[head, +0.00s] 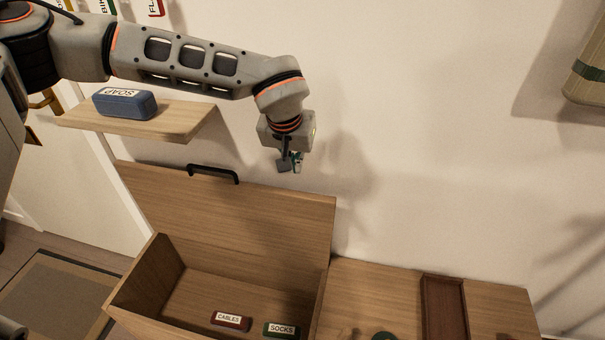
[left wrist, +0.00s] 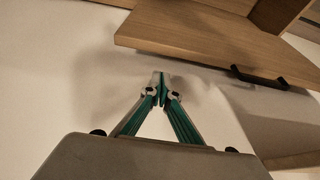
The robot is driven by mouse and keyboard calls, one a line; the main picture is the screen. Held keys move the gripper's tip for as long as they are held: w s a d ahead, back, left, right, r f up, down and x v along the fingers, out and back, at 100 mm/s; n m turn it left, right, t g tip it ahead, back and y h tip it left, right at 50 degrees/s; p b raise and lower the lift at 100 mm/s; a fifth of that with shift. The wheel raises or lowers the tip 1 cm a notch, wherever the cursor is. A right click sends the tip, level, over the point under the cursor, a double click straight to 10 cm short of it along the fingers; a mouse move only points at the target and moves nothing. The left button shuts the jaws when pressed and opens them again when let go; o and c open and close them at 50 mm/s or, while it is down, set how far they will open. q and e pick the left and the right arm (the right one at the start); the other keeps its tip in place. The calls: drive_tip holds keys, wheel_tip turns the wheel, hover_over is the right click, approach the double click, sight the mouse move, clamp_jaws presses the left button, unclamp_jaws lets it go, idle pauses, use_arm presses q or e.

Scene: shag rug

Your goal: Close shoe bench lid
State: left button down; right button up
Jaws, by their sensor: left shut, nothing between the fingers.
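The shoe bench (head: 146,277) stands below, against the wall, with its wooden lid (head: 235,215) raised and its inside showing. A black bar handle (head: 213,174) sits at the lid's upper edge. My left gripper (head: 290,168) is shut and empty, above the lid's upper edge and right of the handle, apart from both. In the left wrist view my shut left fingers (left wrist: 160,88) point toward the lid (left wrist: 210,45), whose handle (left wrist: 258,78) shows at the right. My right gripper does not show.
Inside the bench lie a red "CABLES" box (head: 230,321) and a green "SOCKS" box (head: 281,329). A wooden shelf (head: 190,118) with a blue "SOAP" box (head: 125,104) is under my left arm. A dark tray (head: 444,308) lies on the surface at right.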

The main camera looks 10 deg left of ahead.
use_arm(q)
drive_tip(key=b+x, duration=0.2)
drive_tip(key=x, duration=0.7)
drive_tip(key=shift+s+d+f, duration=0.1)
drive_tip(key=shift+f, duration=0.15)
